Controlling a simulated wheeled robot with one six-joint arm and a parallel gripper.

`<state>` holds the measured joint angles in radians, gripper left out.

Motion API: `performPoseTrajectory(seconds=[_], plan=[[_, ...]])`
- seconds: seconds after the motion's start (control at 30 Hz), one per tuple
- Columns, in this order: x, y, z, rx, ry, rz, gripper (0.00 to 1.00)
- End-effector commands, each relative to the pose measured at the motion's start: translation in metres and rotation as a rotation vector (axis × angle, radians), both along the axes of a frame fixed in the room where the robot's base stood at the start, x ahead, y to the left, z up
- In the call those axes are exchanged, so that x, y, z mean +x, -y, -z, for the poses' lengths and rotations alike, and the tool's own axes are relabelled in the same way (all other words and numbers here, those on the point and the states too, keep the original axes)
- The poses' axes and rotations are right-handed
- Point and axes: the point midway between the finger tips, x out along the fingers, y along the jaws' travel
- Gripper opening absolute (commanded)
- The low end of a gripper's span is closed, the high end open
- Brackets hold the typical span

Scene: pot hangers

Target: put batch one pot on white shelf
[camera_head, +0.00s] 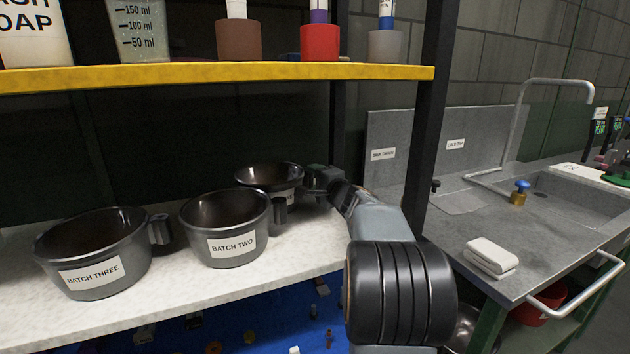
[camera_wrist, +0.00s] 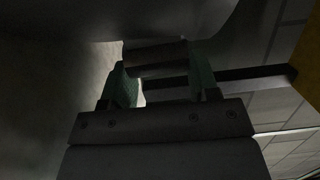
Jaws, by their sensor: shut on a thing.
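A dark pot (camera_head: 270,176) is at the back right of the white shelf (camera_head: 190,300). Its label is mostly hidden behind the pot in front, so I cannot read it. My gripper (camera_head: 318,180) is at the right side of this pot, shut on its handle. In the wrist view my gripper's fingers (camera_wrist: 160,84) close on the dark handle (camera_wrist: 156,58), with the pot's grey wall (camera_wrist: 190,18) above. I cannot tell whether the pot's base touches the shelf.
The batch two pot (camera_head: 226,228) stands close in front, and the batch three pot (camera_head: 95,252) stands left. A yellow-edged shelf (camera_head: 210,76) is above. A dark post (camera_head: 424,150) rises right of my arm.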

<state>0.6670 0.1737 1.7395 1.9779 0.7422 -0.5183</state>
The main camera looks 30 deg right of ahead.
Motion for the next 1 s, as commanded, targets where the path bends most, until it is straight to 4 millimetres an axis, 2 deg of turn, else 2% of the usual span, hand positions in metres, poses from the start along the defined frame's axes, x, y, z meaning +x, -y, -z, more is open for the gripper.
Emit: performPoseTrajectory(seconds=[0.2,0.23,0.47,0.83,1.0], plan=[[0.000,0.000,0.002,0.001,0.005,0.000,0.00],[0.000,0.000,0.003,0.000,0.001,0.000,0.57],[0.000,0.000,0.003,0.000,0.000,0.000,0.79],[0.000,0.000,-0.004,0.001,-0.001,0.000,0.81],[-0.029,0.001,0.000,0.000,0.001,0.004,0.81]])
